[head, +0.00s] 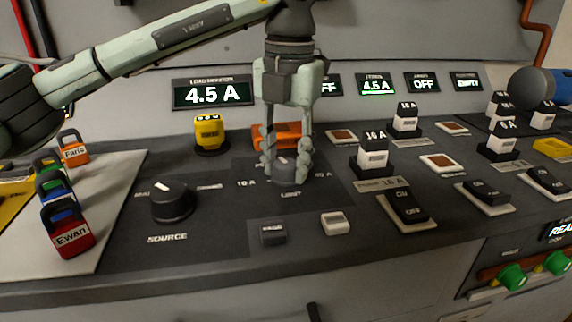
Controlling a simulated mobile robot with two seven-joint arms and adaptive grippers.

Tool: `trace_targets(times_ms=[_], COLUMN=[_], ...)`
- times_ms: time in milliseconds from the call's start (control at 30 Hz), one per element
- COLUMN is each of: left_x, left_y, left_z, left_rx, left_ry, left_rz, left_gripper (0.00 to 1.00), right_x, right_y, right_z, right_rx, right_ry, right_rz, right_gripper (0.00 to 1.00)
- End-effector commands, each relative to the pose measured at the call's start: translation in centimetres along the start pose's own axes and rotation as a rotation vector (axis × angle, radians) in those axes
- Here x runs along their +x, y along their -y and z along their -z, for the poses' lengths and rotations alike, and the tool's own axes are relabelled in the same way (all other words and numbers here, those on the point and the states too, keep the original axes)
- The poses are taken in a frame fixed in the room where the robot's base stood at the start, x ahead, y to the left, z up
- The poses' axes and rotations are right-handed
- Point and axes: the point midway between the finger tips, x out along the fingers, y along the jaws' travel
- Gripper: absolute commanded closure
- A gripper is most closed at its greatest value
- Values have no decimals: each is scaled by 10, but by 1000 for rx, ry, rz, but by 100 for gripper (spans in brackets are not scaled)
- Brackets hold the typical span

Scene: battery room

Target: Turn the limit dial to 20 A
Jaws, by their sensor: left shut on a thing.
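The limit dial (286,173) is a dark grey knob on the console, with the word LIMIT below it. A 10 A mark shows to its left and another amp mark, too small to read surely, to its right. My left gripper (287,168) comes down from above with its fingers on both sides of the dial, shut on it. The fingers partly cover the dial, so I cannot tell exactly where it points. My right gripper is not in view.
A source dial (171,202) stands to the left, near several coloured padlocks (67,227). An orange part (274,135) sits behind the gripper and a yellow one (209,132) to its left. Breakers and rocker switches (407,206) fill the right. A display (213,94) reads 4.5 A.

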Motion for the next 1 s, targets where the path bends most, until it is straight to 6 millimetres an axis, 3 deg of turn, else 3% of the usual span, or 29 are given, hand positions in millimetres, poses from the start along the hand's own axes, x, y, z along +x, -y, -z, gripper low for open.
trace_targets(times_ms=[333,900,933,1000], left_x=[-1,-1,-1,-1], left_y=[0,0,0,0], left_z=[-1,-1,-1,-1], left_rx=[-151,-180,-180,-179], left_ry=[-2,-3,-3,-3], left_rz=[0,0,0,0], left_gripper=[94,94,63,54], right_x=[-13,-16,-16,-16], right_y=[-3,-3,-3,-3], right_z=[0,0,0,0], right_rx=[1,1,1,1], right_ry=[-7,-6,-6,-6], right_rz=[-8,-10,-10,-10], right_gripper=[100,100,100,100])
